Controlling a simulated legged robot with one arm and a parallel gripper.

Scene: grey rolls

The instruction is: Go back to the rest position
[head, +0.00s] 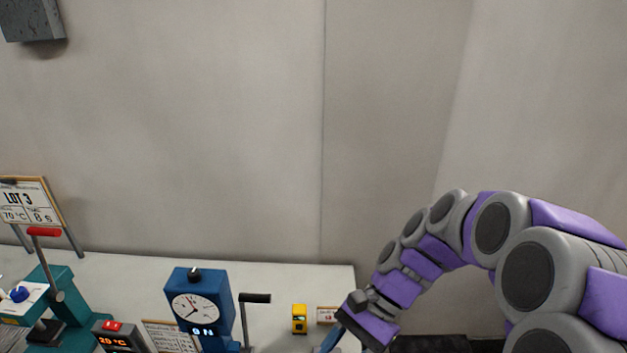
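My arm, purple and grey, reaches in from the right and bends down to the bottom edge of the head view. My gripper (332,342) is at its end, over the right part of the white table (270,275). A blue-grey part shows at its tip, cut off by the bottom edge. I cannot tell whether the fingers are open or shut, or whether they hold anything.
Left of my gripper are a small yellow device (300,319), a small card (326,315) and a blue clock unit (200,306) with a lever. Further left are a red-and-grey temperature display (118,338), a teal press (66,298) and a LOT 3 sign (32,203).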

